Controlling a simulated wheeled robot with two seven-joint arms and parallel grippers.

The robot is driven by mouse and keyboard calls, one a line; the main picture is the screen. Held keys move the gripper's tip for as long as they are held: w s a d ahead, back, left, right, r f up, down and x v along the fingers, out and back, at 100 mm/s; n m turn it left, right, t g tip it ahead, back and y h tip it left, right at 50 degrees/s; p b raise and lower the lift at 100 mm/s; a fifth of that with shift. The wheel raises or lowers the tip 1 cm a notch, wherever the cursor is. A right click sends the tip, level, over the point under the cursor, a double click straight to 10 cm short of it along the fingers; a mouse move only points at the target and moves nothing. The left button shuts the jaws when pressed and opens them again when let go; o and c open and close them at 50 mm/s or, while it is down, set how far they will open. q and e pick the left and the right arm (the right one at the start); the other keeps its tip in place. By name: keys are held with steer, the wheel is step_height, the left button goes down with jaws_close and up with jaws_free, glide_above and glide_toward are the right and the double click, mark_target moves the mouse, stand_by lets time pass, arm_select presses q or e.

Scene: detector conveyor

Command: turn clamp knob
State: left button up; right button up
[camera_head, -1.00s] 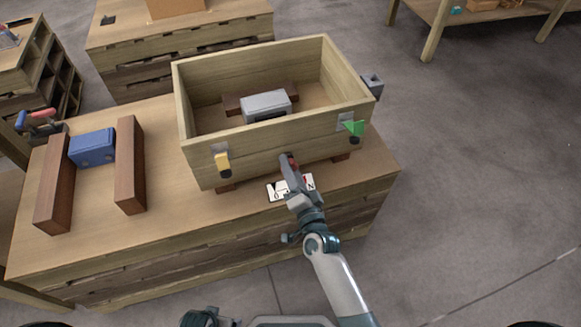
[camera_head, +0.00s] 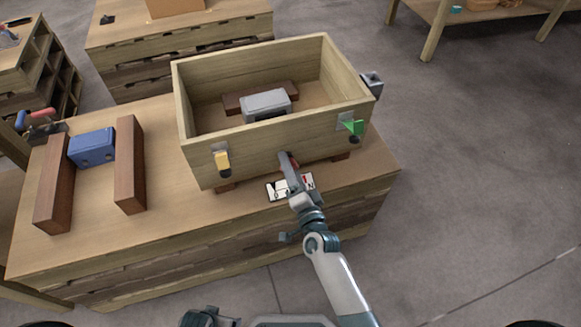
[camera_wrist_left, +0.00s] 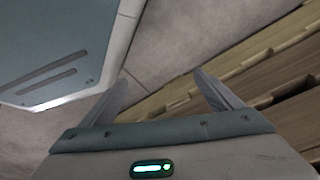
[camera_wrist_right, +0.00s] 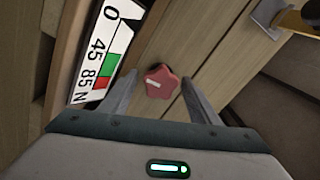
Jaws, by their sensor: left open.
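The clamp knob (camera_wrist_right: 160,82) is red and star-shaped with a white mark. It sits low on the front wall of the wooden box and also shows in the head view (camera_head: 294,162), partly hidden by my gripper. My right gripper (camera_wrist_right: 160,77) is open, with one finger on each side of the knob and visible gaps to it. In the head view it (camera_head: 288,160) reaches up to the box front from below. My left gripper (camera_wrist_left: 160,80) is open and empty, over the floor and the bench's wooden side.
A scale label (camera_wrist_right: 103,50) lies beside the knob. The box (camera_head: 262,148) carries a yellow clamp (camera_head: 222,161) and a green clamp (camera_head: 355,127), and holds a grey block (camera_head: 266,103). A blue block (camera_head: 92,147) stands between two brown bars on the bench (camera_head: 165,225).

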steer(key=shift+v, duration=0.9)
arm_select(q)
steer(key=shift+w+d+r+b, duration=0.1)
steer(key=shift+w+r+b, duration=0.15)
steer(key=shift+r, duration=0.4)
steer(key=shift+w+d+r+b, duration=0.1)
steer(key=shift+w+r+b, duration=0.1)
steer(key=shift+r, duration=0.4)
arm_select(e)
steer(key=v, duration=1.5)
steer(key=shift+s, duration=0.3)
arm_select(q)
steer(key=shift+f, duration=0.1)
arm_select(e)
steer(key=shift+d, duration=0.1)
